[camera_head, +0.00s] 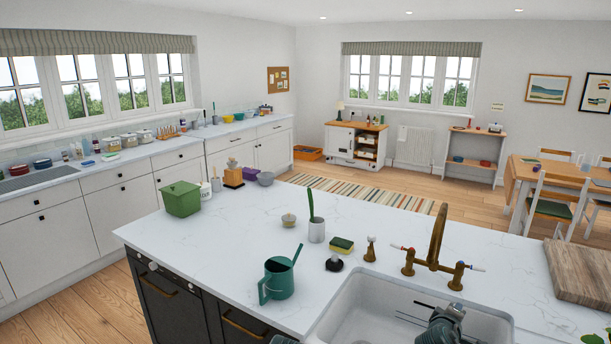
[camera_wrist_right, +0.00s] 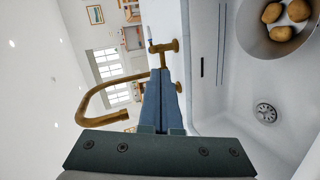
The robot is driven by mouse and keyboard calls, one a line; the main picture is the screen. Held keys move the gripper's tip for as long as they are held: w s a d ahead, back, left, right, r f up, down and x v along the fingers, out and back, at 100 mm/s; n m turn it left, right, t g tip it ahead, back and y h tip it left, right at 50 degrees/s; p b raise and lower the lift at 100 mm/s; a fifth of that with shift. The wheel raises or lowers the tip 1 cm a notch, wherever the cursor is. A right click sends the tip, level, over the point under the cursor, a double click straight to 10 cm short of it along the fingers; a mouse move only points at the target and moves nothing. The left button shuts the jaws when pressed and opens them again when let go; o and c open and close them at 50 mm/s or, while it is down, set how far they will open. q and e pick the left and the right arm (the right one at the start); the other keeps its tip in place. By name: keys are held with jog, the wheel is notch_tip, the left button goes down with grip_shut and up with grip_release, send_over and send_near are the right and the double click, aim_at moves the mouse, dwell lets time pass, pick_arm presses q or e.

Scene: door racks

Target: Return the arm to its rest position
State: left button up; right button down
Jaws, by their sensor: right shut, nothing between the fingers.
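My right gripper (camera_head: 449,318) is over the white sink (camera_head: 350,318) at the bottom of the head view. In the right wrist view its blue fingers (camera_wrist_right: 161,90) are pressed together with nothing between them. They point toward the brass tap (camera_head: 437,235), whose curved spout (camera_wrist_right: 88,105) shows to the left of the fingers; the wrist view does not show clearly how near it is. A small dark green part at the bottom edge of the head view may belong to my left arm; no left fingers are seen.
In the wrist view, a bowl (camera_wrist_right: 250,40) with potatoes (camera_wrist_right: 281,33) stands in the sink near the drain (camera_wrist_right: 265,112). A green jug (camera_head: 278,281), a sponge (camera_head: 342,245) and a white pot (camera_head: 317,231) stand on the marble counter (camera_head: 215,240). A wooden board (camera_head: 580,270) lies right.

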jog(key=s+a+f+m+g+y+b, duration=0.25)
jog(key=s+a+f+g, duration=0.2)
jog(key=a+f, duration=0.7)
jog(key=s+a+f+m+g+y+b, duration=0.3)
jog(key=s+a+f, duration=0.45)
jog(key=a, duration=0.65)
jog(key=s+a+f+n+g+y+b, duration=0.1)
jog(key=s+a+f+g+y+b, duration=0.1)
jog(key=s+a, duration=0.4)
jog(key=shift+s+a+f+g, duration=0.15)
jog(key=shift+a+f+g, duration=0.3)
jog(key=shift+f+g, duration=0.35)
